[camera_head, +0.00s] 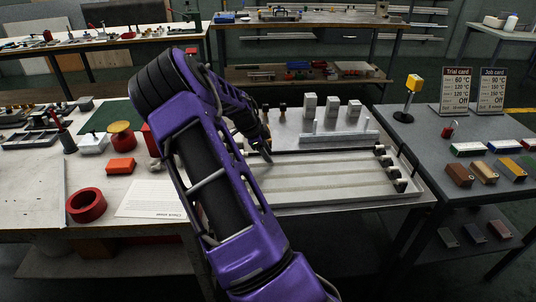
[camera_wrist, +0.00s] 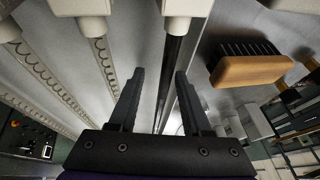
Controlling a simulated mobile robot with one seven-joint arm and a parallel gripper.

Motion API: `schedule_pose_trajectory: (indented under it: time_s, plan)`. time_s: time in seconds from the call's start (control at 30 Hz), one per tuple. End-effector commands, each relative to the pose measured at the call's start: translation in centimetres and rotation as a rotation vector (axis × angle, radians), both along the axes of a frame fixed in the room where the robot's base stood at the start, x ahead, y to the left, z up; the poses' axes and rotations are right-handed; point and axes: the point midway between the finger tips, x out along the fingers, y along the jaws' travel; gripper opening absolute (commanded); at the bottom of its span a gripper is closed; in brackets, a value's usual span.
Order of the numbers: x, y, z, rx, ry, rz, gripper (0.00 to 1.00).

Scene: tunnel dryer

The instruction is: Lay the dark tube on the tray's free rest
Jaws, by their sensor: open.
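The dark tube (camera_head: 325,151) lies along the back of the pale metal tray (camera_head: 330,207) in the head view, left to right. It also shows in the wrist view (camera_wrist: 174,50), with its upper end at a white block. My gripper (camera_wrist: 160,74) is open, with one finger on each side of the tube in that picture. I cannot tell whether either finger touches it. In the head view my purple arm hides most of the gripper and the tray's left side. Pale rows with coil markings (camera_wrist: 106,62) run beside the tube. I cannot tell which rest is free.
A wooden-handled brush (camera_wrist: 250,70) lies right of the gripper in the wrist view. Upright pale blocks (camera_head: 332,106) stand behind the tray. A yellow-topped post (camera_head: 413,84) and two cards (camera_head: 455,90) stand at right. A red ring (camera_head: 86,205) lies at left.

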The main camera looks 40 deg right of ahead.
Motion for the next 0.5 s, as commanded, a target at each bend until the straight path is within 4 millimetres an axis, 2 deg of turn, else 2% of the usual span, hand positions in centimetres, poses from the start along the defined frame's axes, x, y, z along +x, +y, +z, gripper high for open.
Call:
schedule_pose_trajectory:
  time_s: [0.17,0.27,0.37,0.5]
  plan:
    - [0.1,0.1,0.2,0.000,-0.002,0.001,0.50]
    - [0.2,0.5,1.0,0.000,-0.003,0.002,0.50]
    - [0.3,1.2,2.5,0.000,-0.004,0.003,0.50]
    - [0.4,2.6,5.6,0.001,-0.005,0.004,0.50]
